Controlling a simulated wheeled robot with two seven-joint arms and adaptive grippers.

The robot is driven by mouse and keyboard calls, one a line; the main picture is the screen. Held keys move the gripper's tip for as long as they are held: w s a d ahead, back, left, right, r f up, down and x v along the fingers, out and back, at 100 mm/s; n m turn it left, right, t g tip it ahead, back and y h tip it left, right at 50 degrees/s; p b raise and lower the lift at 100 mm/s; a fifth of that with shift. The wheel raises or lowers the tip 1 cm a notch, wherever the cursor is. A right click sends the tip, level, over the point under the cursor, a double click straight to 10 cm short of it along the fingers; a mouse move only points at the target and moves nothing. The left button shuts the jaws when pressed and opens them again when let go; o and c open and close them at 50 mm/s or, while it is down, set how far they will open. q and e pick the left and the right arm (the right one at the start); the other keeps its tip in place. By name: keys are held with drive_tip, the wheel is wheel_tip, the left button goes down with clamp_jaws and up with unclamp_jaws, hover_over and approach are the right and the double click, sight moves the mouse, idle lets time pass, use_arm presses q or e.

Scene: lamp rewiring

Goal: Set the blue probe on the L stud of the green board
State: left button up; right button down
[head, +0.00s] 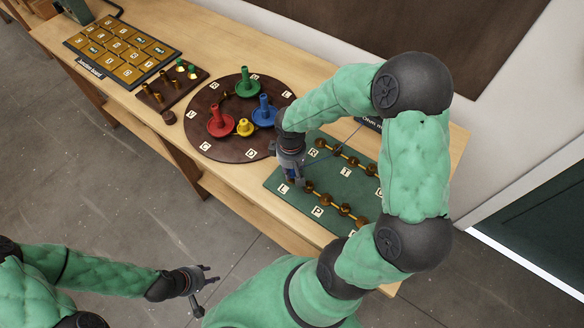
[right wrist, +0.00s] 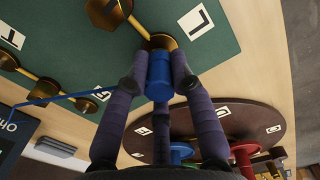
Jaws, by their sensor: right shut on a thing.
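My right gripper (head: 291,177) is over the near-left corner of the green board (head: 275,178). In the right wrist view, its two fingers (right wrist: 157,78) are shut on the blue probe (right wrist: 160,76). The probe's far end overlaps the brass L stud (right wrist: 163,41), beside the white L label (right wrist: 197,19). I cannot tell whether the probe touches the stud, since its tip is hidden. The L label also shows in the head view (head: 283,188). My left gripper (head: 200,281) is open and empty, away from the bench, over the floor.
Several brass studs joined by bars stand in two rows on the board. A blue lead (right wrist: 60,98) runs from the probe toward the dark ohmmeter (right wrist: 12,130). A round brown board (head: 226,151) with red, blue, green and yellow pieces stands close to the left.

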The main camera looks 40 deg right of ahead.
drive_tip(key=shift+f, duration=0.4)
drive_tip(key=shift+f+b, duration=0.55)
drive_tip(key=shift+b, duration=0.1)
drive_tip(key=c, duration=1)
unclamp_jaws()
drive_tip(key=shift+r, duration=0.1)
wheel_tip(320, 180, up, 12)
drive_tip(key=shift+w+f, duration=0.1)
drive_tip(key=shift+w, duration=0.05)
